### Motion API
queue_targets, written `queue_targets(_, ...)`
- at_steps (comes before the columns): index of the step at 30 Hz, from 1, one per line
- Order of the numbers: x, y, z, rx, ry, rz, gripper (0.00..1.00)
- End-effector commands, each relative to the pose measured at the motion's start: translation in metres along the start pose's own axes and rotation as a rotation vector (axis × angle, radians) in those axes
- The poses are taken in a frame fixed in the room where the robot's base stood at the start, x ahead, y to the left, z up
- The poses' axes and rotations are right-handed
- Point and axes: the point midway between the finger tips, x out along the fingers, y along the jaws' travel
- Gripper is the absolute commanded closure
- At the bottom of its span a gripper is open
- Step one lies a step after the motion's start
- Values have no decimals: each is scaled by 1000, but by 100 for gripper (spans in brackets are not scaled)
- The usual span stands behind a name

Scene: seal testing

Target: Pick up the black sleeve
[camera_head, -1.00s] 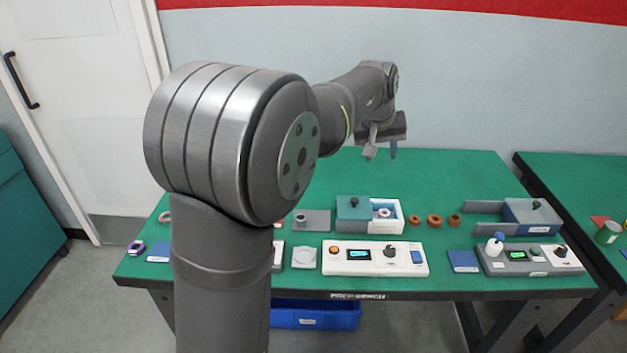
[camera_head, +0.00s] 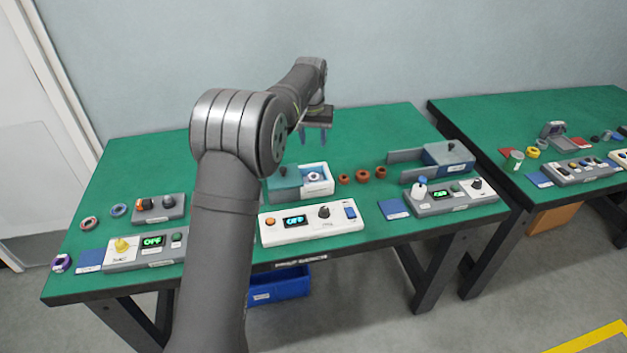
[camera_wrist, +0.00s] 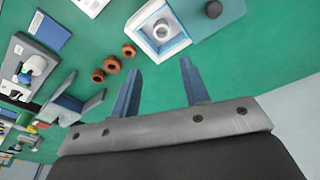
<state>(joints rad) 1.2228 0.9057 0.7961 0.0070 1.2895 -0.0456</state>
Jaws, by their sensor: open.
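I cannot single out a black sleeve with certainty. Dark round pieces sit on a grey block (camera_head: 158,214) at the table's left, too small to tell what they are. A teal and white box (camera_head: 318,180) holds a light grey ring in its white open half; it also shows in the wrist view (camera_wrist: 140,30), with a black knob (camera_wrist: 213,9) on its teal part. My gripper (camera_head: 313,133) is open and empty, above the table behind this box. Its two blue fingers stand apart in the wrist view (camera_wrist: 161,70), with green table between them.
Several brown rings (camera_head: 362,174) lie right of the box. A white control panel (camera_head: 312,222) stands in front, a grey one (camera_head: 450,196) at the right and another (camera_head: 145,252) at the left. A blue bin (camera_head: 280,285) is under the table. The back of the table is clear.

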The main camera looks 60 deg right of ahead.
Motion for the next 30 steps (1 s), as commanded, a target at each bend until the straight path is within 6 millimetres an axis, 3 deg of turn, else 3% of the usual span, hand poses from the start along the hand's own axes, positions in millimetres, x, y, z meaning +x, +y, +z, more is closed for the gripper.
queue_targets(15, 102, 0, 1, 0, -3, 0, 58)
queue_targets(26, 128, -1, 0, -1, -2, 0, 58)
queue_targets(30, 148, -3, -2, -1, -3, 0, 58)
